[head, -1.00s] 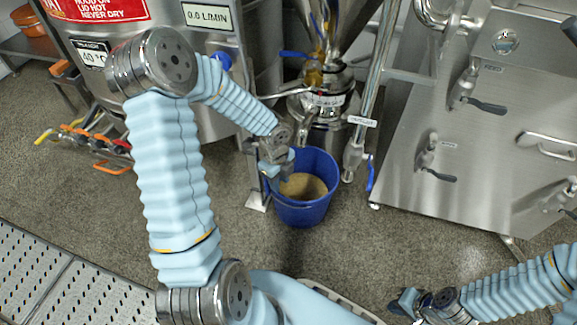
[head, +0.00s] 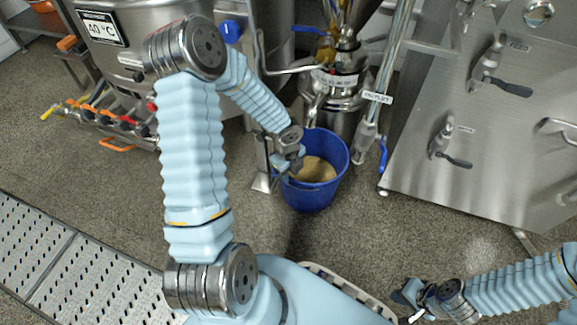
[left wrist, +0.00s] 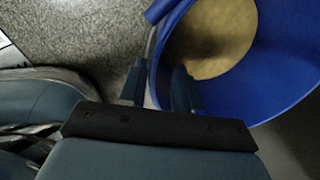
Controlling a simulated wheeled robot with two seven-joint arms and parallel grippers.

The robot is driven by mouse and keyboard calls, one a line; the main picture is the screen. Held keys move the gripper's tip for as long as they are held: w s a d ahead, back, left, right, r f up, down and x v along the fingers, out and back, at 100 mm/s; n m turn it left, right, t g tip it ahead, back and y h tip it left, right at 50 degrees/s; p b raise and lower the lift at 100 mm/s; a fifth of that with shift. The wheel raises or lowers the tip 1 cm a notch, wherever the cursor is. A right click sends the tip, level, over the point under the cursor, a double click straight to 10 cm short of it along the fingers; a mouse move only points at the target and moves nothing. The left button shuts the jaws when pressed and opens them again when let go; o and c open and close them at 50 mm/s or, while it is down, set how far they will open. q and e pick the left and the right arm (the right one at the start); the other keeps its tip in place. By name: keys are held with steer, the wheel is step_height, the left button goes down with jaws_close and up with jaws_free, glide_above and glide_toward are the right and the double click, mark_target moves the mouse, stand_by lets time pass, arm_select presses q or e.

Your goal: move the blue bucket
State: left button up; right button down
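The blue bucket (head: 311,196) stands upright on the floor below the mill's steel body, with tan material (head: 314,169) inside. My left gripper (head: 287,170) is at its left rim. In the left wrist view, its two fingers (left wrist: 160,90) stand close together on either side of the bucket's wall (left wrist: 278,70), one outside and one inside, shut on the rim; the exact contact is partly hidden. A grey wire and blue grip (left wrist: 158,10) of the handle show beside the rim. My right gripper (head: 408,294) is low at the right, away from the bucket; its finger gap is unclear.
A metal stand foot (head: 262,183) is close left of the bucket. A pipe with a blue valve lever (head: 383,155) is close right, beside a large steel panel (head: 450,120). A perforated floor grate (head: 70,270) is lower left. Floor in front of the bucket is clear.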

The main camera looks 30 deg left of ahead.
mark_target(290, 185)
arm_select(q)
steer(key=f+b, duration=0.1)
steer(key=f, duration=0.4)
steer(key=shift+w+f+b, duration=0.2)
steer(key=shift+f+b, duration=0.05)
steer(key=shift+b, duration=0.15)
jaws_close()
stand_by(1.1)
